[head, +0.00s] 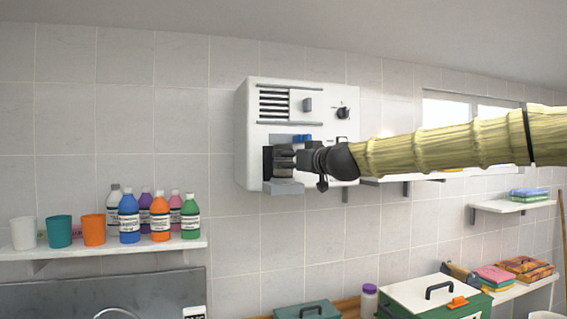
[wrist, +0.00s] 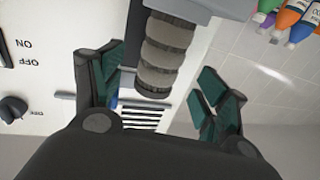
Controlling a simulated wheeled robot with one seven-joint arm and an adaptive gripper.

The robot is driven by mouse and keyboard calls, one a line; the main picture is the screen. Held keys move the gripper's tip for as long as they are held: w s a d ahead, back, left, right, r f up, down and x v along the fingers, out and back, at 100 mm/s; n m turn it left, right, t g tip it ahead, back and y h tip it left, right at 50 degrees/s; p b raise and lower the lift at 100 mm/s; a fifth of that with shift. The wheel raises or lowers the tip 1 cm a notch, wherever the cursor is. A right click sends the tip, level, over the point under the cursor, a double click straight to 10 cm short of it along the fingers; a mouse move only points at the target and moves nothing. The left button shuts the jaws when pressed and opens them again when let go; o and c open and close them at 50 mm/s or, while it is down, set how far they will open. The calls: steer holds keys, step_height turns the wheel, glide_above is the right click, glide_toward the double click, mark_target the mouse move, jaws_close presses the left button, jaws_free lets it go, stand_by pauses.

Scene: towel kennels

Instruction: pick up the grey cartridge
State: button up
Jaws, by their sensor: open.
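The grey cartridge (wrist: 166,52) is a ribbed, dark-and-light grey cylinder in the wrist view. One end meets a grey ledge (wrist: 200,8) at the top of that view. In the head view the cartridge (head: 284,171) stands in a dark recess low on the front of a white wall unit (head: 330,95), above the ledge. My gripper (wrist: 160,70) is open, with a green-padded finger showing on each side of the cartridge. Gaps show on both sides, so neither finger visibly touches it. In the head view my gripper (head: 297,159) is at the recess and partly hides the cartridge.
The unit has a vent (head: 274,103), a knob (head: 343,113) and blue parts (head: 302,138) near my gripper. A shelf (head: 150,249) at left holds cups and several bottles. Below right are a green-and-white box (head: 435,293) and folded towels (head: 496,277). Wall left of the unit is clear.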

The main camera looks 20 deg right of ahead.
mark_target(288, 159)
steer(key=shift+f+p+x, duration=0.2)
steer(key=shift+p+x, duration=1.25)
steer(key=shift+x, duration=1.15)
steer(key=c, duration=1.2)
